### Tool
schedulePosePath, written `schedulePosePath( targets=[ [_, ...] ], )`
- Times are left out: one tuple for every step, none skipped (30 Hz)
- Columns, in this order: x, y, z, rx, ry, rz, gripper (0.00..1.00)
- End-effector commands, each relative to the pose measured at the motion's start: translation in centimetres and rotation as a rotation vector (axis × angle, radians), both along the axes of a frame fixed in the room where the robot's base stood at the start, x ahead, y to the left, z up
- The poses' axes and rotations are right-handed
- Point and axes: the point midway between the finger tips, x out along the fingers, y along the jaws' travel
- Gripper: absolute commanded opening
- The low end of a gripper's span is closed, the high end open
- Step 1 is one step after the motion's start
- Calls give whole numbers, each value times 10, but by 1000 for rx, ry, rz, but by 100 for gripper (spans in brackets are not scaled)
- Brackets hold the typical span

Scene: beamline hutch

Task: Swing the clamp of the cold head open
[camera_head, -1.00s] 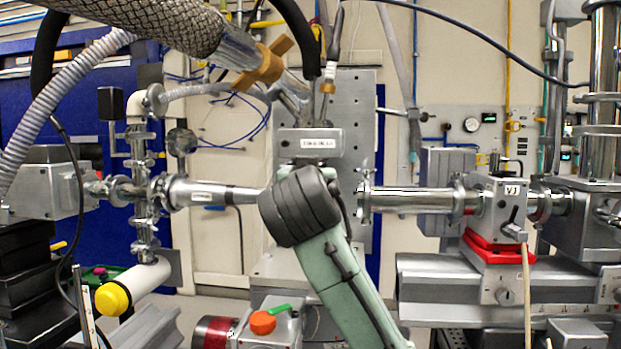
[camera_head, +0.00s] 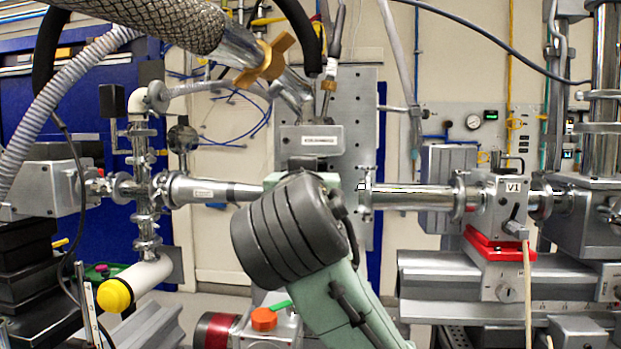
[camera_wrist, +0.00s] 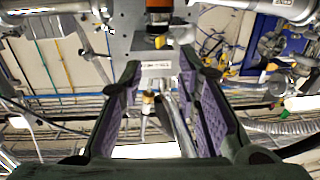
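The cold head appears in the head view as a metal tube (camera_head: 240,48) slanting down from a braided sleeve. A brass-coloured clamp with a winged handle (camera_head: 265,60) sits around the tube; I cannot tell whether it is fastened. My gripper is hidden behind my arm in the head view. In the wrist view my gripper (camera_wrist: 160,66) is open, its purple-padded fingers wide apart with nothing held. A metal tube (camera_wrist: 178,120) and a brass-tipped fitting (camera_wrist: 148,100) show between the fingers, apparently farther off. The clamp is not clearly visible in the wrist view.
A labelled grey box (camera_head: 310,138) hangs before a perforated plate (camera_head: 357,120). Beam pipes run left (camera_head: 210,192) and right (camera_head: 410,199) of my arm. V1 (camera_head: 497,205) stands right.

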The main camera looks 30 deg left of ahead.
Motion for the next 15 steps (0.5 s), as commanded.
schedulePosePath(
  targets=[
    [-7, -4, 1, 0, -3, 0, 30],
    [-10, -5, 1, 1, -2, 0, 30],
    [-14, -7, 1, 1, -2, 0, 30],
    [-17, -8, 1, 0, -1, -1, 30],
    [-19, -9, 1, 1, -2, -1, 30],
    [-20, -10, 1, 1, -2, -1, 30],
    [-21, -11, 0, 0, -1, -1, 30],
    [-22, -11, 0, 0, 0, -1, 30],
    [-22, -11, 0, 0, 1, -2, 30],
    [-22, -11, 0, 0, 1, -2, 30],
    [-23, -11, 0, 0, 1, -2, 30],
    [-22, -11, 0, 0, 1, -2, 30],
    [-22, -11, 0, 0, 1, -1, 30],
    [-22, -11, 0, 0, 1, -1, 30],
    [-22, -11, 0, 0, 1, -1, 30]
  ],
)
